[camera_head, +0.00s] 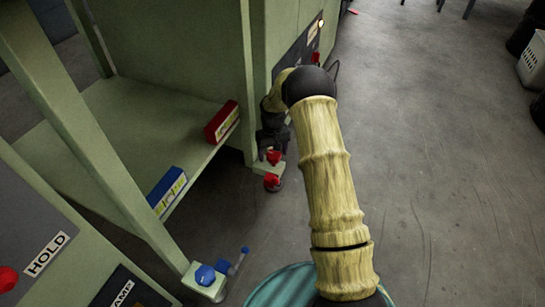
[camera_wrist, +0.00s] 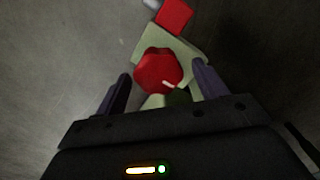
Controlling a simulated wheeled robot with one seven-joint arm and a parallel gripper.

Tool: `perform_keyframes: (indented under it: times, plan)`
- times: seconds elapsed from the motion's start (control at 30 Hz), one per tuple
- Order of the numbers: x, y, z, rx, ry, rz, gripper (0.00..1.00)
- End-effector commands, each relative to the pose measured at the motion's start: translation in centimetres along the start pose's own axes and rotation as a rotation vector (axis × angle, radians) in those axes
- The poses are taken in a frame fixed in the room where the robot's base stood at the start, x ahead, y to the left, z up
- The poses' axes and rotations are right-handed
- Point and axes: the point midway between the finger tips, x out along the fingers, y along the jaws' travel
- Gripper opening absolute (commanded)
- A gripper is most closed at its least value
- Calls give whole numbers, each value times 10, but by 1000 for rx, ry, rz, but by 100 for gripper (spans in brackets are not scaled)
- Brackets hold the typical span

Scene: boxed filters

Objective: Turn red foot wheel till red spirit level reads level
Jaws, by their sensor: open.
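The red foot wheel (camera_head: 272,158) is a lobed knob at the foot of the green machine's corner leg. In the wrist view the red wheel (camera_wrist: 158,70) sits just beyond and between the fingertips. My gripper (camera_wrist: 159,82) is open, with one finger on either side of the wheel; I cannot tell whether they touch it. In the head view my gripper (camera_head: 271,145) is directly above the wheel. The red spirit level (camera_head: 222,121) lies on the edge of the green shelf, left of my gripper. Its bubble is too small to read.
A second red part (camera_head: 272,181) is just below the wheel; a red block (camera_wrist: 174,14) shows in the wrist view. A blue spirit level (camera_head: 167,189) lies on the shelf edge, and a blue foot wheel (camera_head: 205,275) is at the near leg.

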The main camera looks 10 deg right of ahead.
Motion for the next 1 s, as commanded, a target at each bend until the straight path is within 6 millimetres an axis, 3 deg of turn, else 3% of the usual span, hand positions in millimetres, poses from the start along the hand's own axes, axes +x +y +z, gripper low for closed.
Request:
perform_keyframes:
  times: [0.33,0.5,0.57,1.0]
  plan:
    - [3,8,2,13,0,0,69]
    - [3,4,0,5,0,0,36]
    - [3,3,0,4,0,1,27]
    - [0,0,-1,44,3,3,28]
